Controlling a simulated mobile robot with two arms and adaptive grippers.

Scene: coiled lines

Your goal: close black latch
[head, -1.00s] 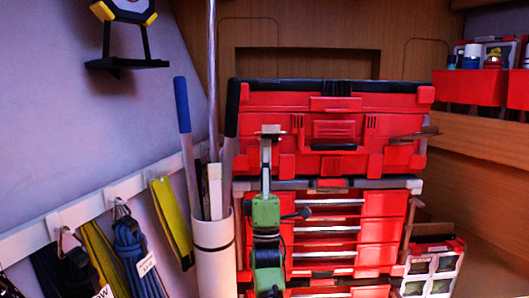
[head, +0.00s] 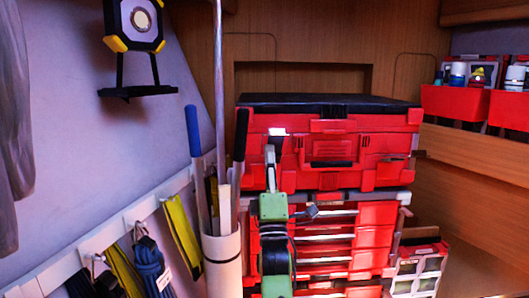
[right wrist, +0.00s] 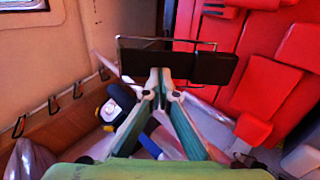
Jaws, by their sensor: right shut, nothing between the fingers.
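The black latch (right wrist: 178,66) is a flat dark plate with a thin metal wire loop, seen in the right wrist view beside the red toolbox. In the head view a small, brightly lit piece (head: 277,131) shows above the fingers at the toolbox's front left; its outline is unclear. My right gripper (head: 271,151), green with slim fingers, points up in front of the toolbox (head: 330,150). In the right wrist view its fingertips (right wrist: 160,88) are together at the latch plate's lower edge; I cannot tell whether they touch it. My left gripper is not in view.
Red drawers (head: 375,215) stand under the toolbox. A pale tube (head: 222,262) holding poles stands close left of my right arm. A rail with hanging straps (head: 182,232) runs along the left wall. Red bins (head: 455,103) sit on a shelf at right.

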